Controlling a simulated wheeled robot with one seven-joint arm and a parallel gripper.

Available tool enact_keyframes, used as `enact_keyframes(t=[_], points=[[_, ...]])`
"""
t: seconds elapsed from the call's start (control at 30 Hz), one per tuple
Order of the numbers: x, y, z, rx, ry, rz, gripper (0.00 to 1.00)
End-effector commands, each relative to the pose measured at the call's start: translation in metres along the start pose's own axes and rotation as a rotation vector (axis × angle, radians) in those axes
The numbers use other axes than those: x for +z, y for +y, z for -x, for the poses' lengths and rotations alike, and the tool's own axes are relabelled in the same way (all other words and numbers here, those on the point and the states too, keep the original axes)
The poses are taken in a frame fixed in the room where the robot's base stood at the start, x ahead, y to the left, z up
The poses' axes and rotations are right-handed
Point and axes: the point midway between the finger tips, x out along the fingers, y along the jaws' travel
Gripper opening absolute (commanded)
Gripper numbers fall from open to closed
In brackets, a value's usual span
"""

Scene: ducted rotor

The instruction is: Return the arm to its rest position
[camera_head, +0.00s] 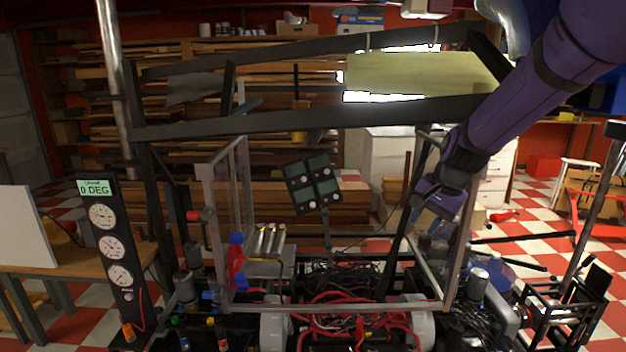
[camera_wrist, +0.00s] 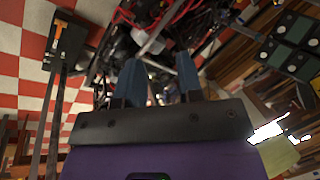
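My purple arm (camera_head: 520,95) reaches in from the upper right in the head view. My gripper (camera_head: 420,208) hangs at its end, by the right post of the clear-panelled frame (camera_head: 212,225); its fingertips are hard to make out there. In the wrist view my gripper (camera_wrist: 158,70) shows two blue-grey fingers standing apart, with nothing seen held between them. Beyond the fingers lie dark machine parts and red cables, which also show in the head view as red cables (camera_head: 350,300). I cannot tell whether the gripper touches the frame.
Dark beams (camera_head: 300,120) cross above the rig. A gauge panel (camera_head: 108,250) reading 0 DEG stands at left. A panel of dials (camera_head: 313,183) stands behind the frame. Black stands (camera_head: 565,310) are at right.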

Motion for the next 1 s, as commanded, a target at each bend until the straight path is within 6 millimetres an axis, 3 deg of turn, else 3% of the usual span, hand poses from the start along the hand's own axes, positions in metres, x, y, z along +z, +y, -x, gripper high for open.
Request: enact_keyframes(t=[0.03, 0.2, 0.5, 0.8, 1.0], points=[[0.008, 0.005, 0.019, -0.009, 0.011, 0.033, 0.34], [0.035, 0.025, 0.069, -0.016, 0.043, 0.151, 0.34], [0.087, 0.072, 0.139, -0.005, 0.112, 0.353, 0.34], [0.144, 0.127, 0.184, 0.04, 0.194, 0.543, 0.34], [0.176, 0.162, 0.199, 0.084, 0.247, 0.652, 0.34]])
